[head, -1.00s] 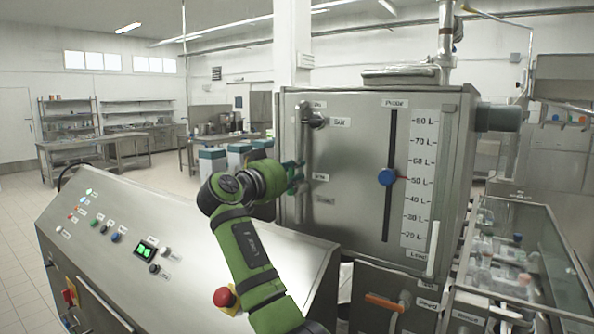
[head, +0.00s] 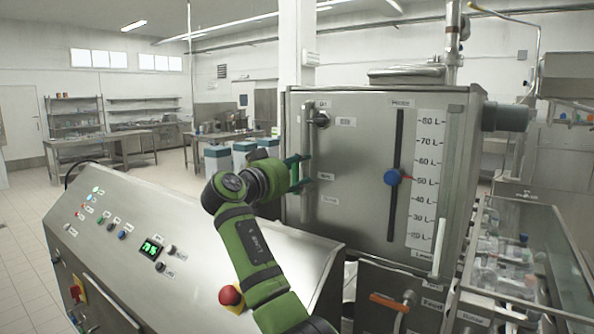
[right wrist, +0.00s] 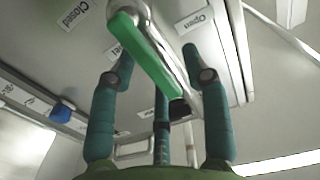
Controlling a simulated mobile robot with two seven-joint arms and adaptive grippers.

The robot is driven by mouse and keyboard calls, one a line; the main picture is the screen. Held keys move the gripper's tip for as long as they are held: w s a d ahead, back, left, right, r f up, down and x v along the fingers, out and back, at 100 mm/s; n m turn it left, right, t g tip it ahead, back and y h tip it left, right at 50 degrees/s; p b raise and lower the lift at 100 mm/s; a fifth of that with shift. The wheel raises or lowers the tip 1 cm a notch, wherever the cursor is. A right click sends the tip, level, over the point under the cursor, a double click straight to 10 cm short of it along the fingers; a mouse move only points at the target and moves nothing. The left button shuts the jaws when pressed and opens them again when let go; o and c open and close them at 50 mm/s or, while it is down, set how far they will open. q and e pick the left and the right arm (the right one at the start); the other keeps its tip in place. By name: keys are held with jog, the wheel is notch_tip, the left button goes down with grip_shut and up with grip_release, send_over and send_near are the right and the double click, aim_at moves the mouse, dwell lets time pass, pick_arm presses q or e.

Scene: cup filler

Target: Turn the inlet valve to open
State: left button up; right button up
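The inlet valve's lever shows in the right wrist view as a green handle (right wrist: 148,58) on a metal arm, with labels "Closed" (right wrist: 74,13) and "Open" (right wrist: 195,20) on the panel behind it. My right gripper (right wrist: 156,56) has its teal fingers spread on either side of the lever. I see gaps beside the lever and no firm grip. In the head view my right gripper (head: 300,172) is at the left part of the tank's front (head: 345,200), by a vertical metal pipe (head: 306,130). There the green handle cannot be told apart. My left gripper is out of view.
A blue probe knob (head: 392,177) sits on a slot beside a litre scale (head: 424,165). An orange-handled valve (head: 389,303) is below the tank. A sloped control panel (head: 170,225) with a red button (head: 229,296) lies under my arm. A glass-sided conveyor (head: 530,240) is at the right.

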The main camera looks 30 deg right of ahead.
jog(key=v, duration=1.2)
jog(key=shift+f, duration=0.1)
